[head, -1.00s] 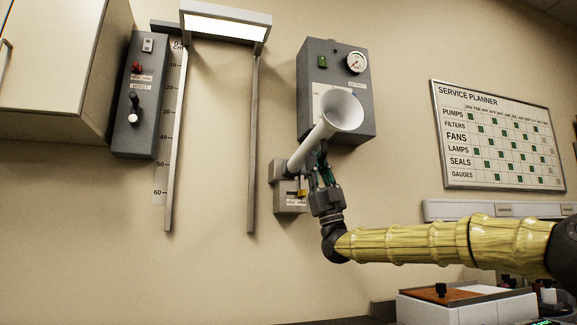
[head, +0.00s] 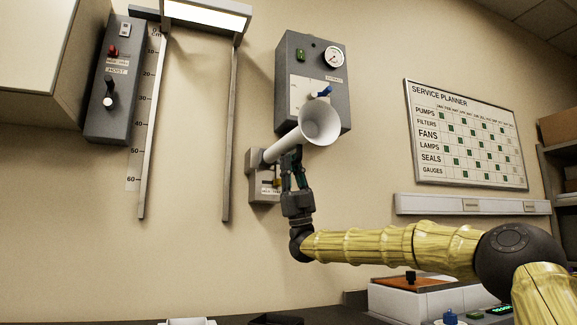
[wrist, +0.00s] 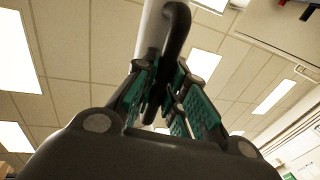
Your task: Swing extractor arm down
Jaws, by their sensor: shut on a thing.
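The extractor arm (head: 283,147) is a white tube with a flared cone hood (head: 320,124) at its outer end. It is hinged at a grey wall bracket (head: 265,187) and slants up to the right across the lower part of a grey control box (head: 304,75). My gripper (head: 292,160) is just below the tube and is shut on a dark curved handle on its underside. In the wrist view the handle (wrist: 178,35) runs down between the green-padded fingers (wrist: 165,90), beside the white tube (wrist: 151,35).
A lamp hood (head: 206,14) on two vertical rails is left of the arm, with a hoist box (head: 114,85) beyond. A service planner board (head: 466,135) hangs to the right. A white box (head: 420,298) stands below my arm. The wall left of the gripper is bare.

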